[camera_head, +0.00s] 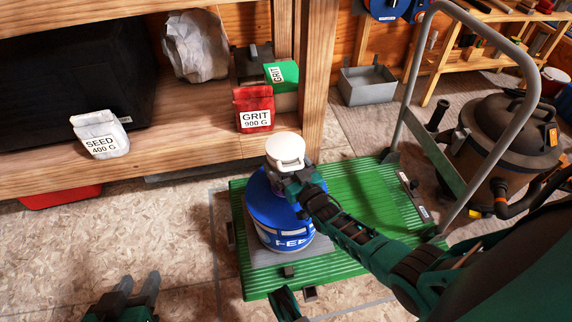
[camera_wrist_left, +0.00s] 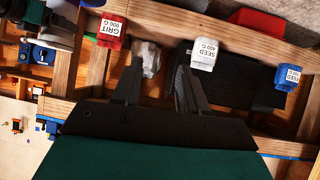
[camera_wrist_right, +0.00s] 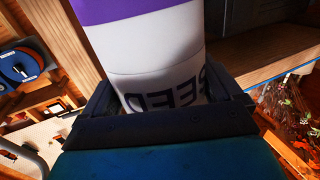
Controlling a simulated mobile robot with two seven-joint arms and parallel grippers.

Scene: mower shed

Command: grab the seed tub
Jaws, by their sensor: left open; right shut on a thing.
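The seed tub shows in the right wrist view (camera_wrist_right: 150,55) as a white cylinder with a purple band and upside-down SEED lettering. My right gripper (camera_wrist_right: 165,95) is shut on it, one finger on each side. In the head view the tub's white lid (camera_head: 286,149) shows in front of the shelf post, with my right gripper (camera_head: 290,182) just below it. The tub overlaps the top of a blue FEED drum (camera_head: 283,222); I cannot tell whether they touch. My left gripper (camera_head: 136,284) is open and empty at the lower left, over the floor.
The drum stands on a green platform cart (camera_head: 375,205) with a grey handle. The wooden shelf holds a white seed bag (camera_head: 100,134), a red grit bag (camera_head: 253,108) and a green box (camera_head: 282,76). A brown vacuum (camera_head: 503,135) stands right.

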